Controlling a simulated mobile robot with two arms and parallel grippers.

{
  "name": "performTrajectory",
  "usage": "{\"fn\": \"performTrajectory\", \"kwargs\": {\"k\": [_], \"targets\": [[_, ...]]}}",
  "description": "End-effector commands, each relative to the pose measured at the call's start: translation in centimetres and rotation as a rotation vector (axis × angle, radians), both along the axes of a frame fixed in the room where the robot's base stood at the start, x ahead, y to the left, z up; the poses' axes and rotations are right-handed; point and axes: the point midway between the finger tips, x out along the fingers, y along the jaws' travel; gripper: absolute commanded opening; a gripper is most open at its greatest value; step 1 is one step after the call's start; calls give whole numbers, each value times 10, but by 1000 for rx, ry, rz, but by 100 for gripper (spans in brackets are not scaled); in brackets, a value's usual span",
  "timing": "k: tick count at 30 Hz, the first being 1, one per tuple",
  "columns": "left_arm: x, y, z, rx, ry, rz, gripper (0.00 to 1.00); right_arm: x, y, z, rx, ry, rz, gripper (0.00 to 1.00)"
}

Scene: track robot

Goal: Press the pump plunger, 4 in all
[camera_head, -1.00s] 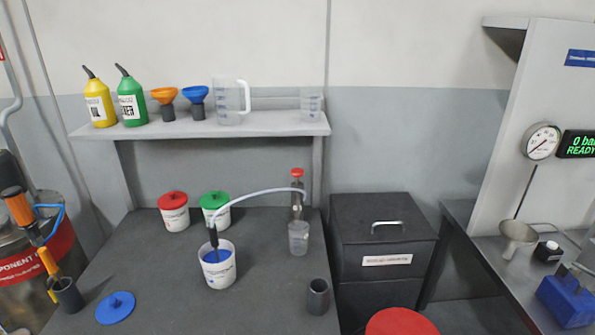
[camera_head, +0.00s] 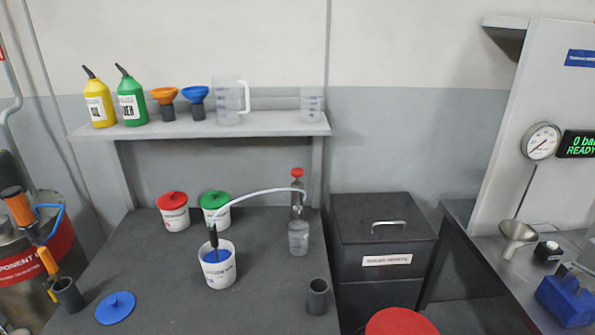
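A slim pump with a red top (camera_head: 297,173) stands upright at the back right of the dark bench. I cannot tell how far its plunger is pressed. A white curved hose (camera_head: 255,192) links it to a black piece (camera_head: 213,237) dipping into an open white tub (camera_head: 219,275) with blue contents. A clear cup (camera_head: 298,240) stands at the pump's foot; its contents are unclear. Neither of my grippers shows in the head view.
Red-lidded (camera_head: 174,215) and green-lidded (camera_head: 214,205) tubs stand behind the open tub. A blue lid (camera_head: 116,307) lies front left; a dark cup (camera_head: 318,297) stands front right. A shelf (camera_head: 270,124) with bottles, funnels and a jug hangs above.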

Motion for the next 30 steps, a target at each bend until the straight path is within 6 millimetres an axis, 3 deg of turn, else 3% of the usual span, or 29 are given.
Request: {"fn": "performTrajectory", "kwargs": {"k": [9, 13, 14, 30], "targets": [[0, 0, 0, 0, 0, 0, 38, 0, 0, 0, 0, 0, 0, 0], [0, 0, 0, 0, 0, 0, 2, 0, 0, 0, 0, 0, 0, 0], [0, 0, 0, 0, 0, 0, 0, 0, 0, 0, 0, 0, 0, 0], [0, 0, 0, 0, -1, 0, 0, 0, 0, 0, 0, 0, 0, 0]]}}
